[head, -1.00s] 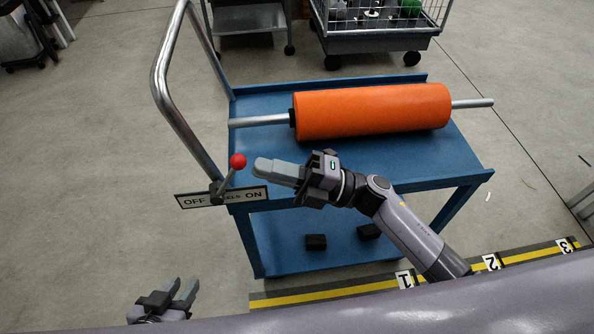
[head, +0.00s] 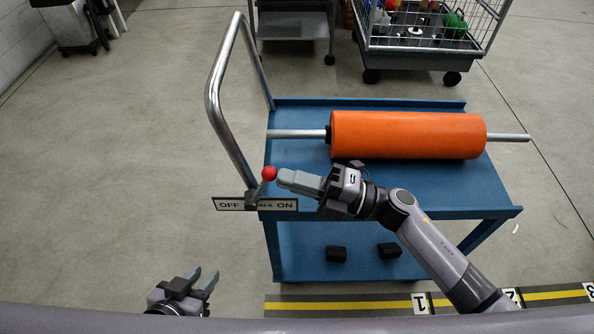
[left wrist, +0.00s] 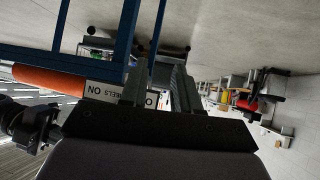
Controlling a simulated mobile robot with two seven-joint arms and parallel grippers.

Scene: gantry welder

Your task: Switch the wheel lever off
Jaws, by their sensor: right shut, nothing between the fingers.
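The wheel lever has a red ball knob (head: 269,173) on a short stem that leans right, toward the ON end of its OFF/ON label plate (head: 229,204). It sits at the front left corner of the blue cart (head: 470,200). My right gripper (head: 281,178) is shut and empty, its fingertips just right of the knob; I cannot tell whether they touch it. My left gripper (head: 203,280) is open and empty, low in front of the cart and to the left. The left wrist view shows the label plate (left wrist: 118,97) upside down, partly hidden behind the left fingers.
An orange roller (head: 410,135) on a metal shaft lies on the cart top. The bent cart handle (head: 213,95) rises left of the lever. Two black blocks lie on the lower shelf. A wire-basket cart (head: 420,52) stands behind. Floor on the left is clear.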

